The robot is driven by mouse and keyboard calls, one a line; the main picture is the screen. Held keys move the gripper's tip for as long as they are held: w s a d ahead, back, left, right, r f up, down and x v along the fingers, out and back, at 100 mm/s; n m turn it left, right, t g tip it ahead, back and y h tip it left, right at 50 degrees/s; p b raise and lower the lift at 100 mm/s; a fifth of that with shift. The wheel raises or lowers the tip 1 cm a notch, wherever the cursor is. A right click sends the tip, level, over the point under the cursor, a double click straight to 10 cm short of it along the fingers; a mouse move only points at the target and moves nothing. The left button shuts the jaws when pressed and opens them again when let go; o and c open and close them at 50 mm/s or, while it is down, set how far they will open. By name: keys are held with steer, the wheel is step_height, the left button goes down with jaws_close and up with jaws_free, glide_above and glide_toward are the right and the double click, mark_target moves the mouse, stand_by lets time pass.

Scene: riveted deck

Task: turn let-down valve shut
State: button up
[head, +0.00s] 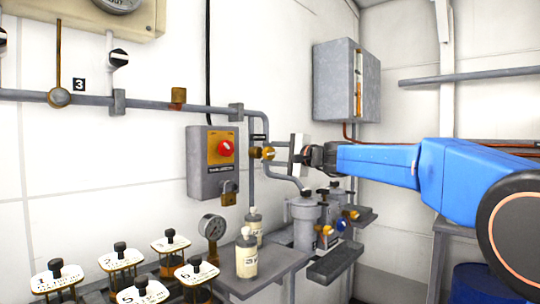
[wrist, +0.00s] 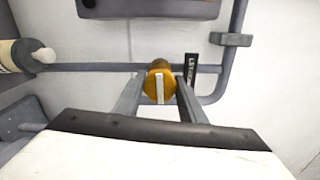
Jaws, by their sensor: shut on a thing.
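The let-down valve has a round orange knob (head: 267,153) on a grey pipe, and the knob also shows in the wrist view (wrist: 149,84). A white bar marks its face and lies across the line of the pipe in the wrist view. A black label (wrist: 191,69) beside it begins with "LET"; the rest is unreadable. My gripper (head: 280,154) reaches in from the right. In the wrist view, its two fingers (wrist: 159,92) stand on either side of the knob, shut on it. The valve body behind the knob is mostly hidden.
A grey box with a red button (head: 225,148) is on the wall just left of the valve. Below are a shelf (head: 275,268) with bottles (head: 247,256), a gauge (head: 212,227) and grey canisters (head: 303,218). A grey cabinet (head: 337,82) hangs behind, above my gripper.

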steer(key=shift+f+m, duration=0.1)
steer(key=shift+m, duration=0.3)
steer(key=o, duration=1)
steer(key=shift+o, duration=0.2)
steer(key=shift+d, duration=0.15)
steer(key=v, duration=1.7)
steer(key=shift+s+d, duration=0.1)
steer(key=shift+s, duration=0.05)
